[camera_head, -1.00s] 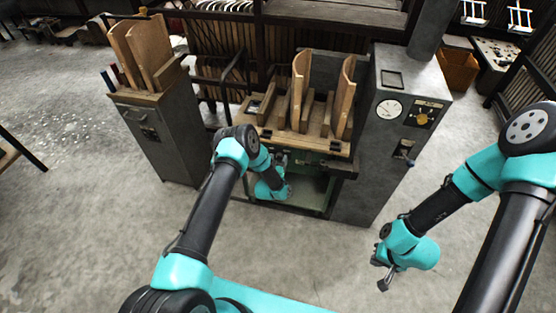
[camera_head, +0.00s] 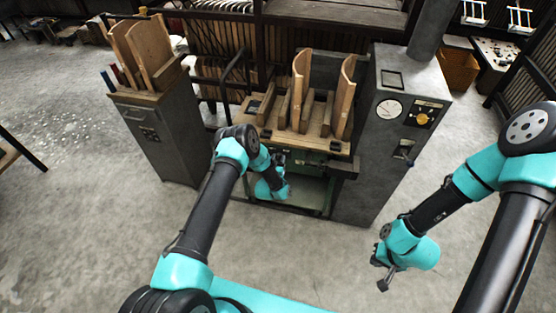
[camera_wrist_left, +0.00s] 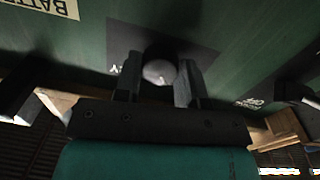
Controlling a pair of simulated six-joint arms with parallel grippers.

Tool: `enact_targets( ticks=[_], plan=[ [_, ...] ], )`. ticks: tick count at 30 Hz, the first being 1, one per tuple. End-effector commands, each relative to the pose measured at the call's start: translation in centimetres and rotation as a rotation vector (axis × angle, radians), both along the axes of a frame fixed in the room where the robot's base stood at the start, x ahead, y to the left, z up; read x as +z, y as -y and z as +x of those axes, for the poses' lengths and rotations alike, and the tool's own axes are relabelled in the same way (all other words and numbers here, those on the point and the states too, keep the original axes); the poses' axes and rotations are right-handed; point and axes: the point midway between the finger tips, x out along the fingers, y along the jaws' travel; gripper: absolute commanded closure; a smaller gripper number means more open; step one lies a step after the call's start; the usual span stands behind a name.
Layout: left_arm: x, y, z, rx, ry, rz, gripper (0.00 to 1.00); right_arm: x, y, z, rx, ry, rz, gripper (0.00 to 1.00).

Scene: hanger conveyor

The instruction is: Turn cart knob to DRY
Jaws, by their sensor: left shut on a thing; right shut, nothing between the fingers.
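The cart (camera_head: 312,158) has a green front panel under a wooden top. White lettering beside the knob is partly covered by a finger, and I cannot read which setting the knob points to. My right gripper (camera_head: 382,278) is shut and empty above the floor at right.
A grey machine (camera_head: 378,160) with a gauge (camera_head: 389,109) and a yellow knob (camera_head: 422,120) stands right of the cart. A grey cabinet (camera_head: 160,145) with wooden boards stands left. The concrete floor in front is clear.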

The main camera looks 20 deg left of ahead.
Motion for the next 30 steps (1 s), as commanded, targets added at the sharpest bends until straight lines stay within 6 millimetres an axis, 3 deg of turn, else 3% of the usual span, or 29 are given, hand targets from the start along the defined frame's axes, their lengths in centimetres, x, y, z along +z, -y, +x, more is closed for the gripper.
enact_targets(
  ticks=[30],
  plan=[
    [0.00, 0.24, -0.04, -0.001, -0.028, 0.883, 0.87, 0.00, 0.00, 0.00, 0.000, 0.000, 0.000, 1.00]
  ],
)
